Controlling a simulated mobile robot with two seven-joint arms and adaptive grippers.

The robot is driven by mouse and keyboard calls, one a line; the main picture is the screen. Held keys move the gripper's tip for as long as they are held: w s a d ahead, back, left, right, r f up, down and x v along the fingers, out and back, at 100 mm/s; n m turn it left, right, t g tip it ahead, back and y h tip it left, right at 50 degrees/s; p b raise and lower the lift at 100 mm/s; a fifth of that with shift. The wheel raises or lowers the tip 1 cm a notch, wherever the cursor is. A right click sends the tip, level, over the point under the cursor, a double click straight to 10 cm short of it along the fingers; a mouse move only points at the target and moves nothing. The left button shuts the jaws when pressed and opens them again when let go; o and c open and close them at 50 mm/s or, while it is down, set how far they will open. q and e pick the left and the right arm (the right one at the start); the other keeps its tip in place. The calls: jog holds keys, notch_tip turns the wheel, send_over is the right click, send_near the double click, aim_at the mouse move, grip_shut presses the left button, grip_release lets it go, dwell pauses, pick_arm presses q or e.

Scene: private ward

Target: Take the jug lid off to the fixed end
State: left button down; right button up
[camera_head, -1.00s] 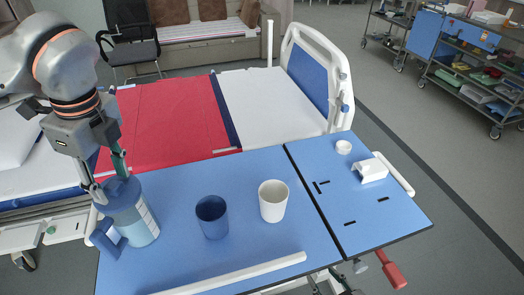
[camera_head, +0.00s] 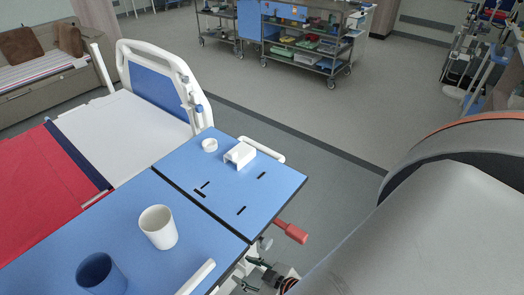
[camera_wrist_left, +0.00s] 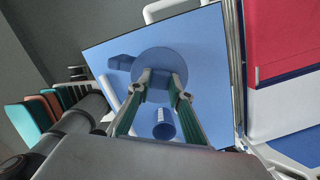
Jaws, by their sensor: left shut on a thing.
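The jug lid (camera_wrist_left: 160,62) is a round blue disc in the left wrist view. My left gripper (camera_wrist_left: 160,82) is shut on the lid from above. The jug's blue handle (camera_wrist_left: 122,62) sticks out beside the lid; the jug body is hidden beneath it. The jug and left gripper are outside the head view. The fixed end (camera_head: 262,197) of the blue table lies beyond a dark seam, with a white ring (camera_head: 209,145) and white holder (camera_head: 240,155) on it. My right gripper (camera_head: 251,275) is open and empty, low beside the table's front edge.
A white cup (camera_head: 158,227) and a blue cup (camera_head: 102,274) stand on the table's larger part. A white rail (camera_head: 196,278) runs along its front edge. The fixed end's middle has dark slots and free room. The bed (camera_head: 110,135) is behind.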

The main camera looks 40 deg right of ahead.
pick_arm(q)
jog(key=shift+r, duration=0.45)
jog(key=shift+r+p, duration=1.7)
jog(key=shift+r, duration=0.8)
jog(key=shift+f, duration=0.1)
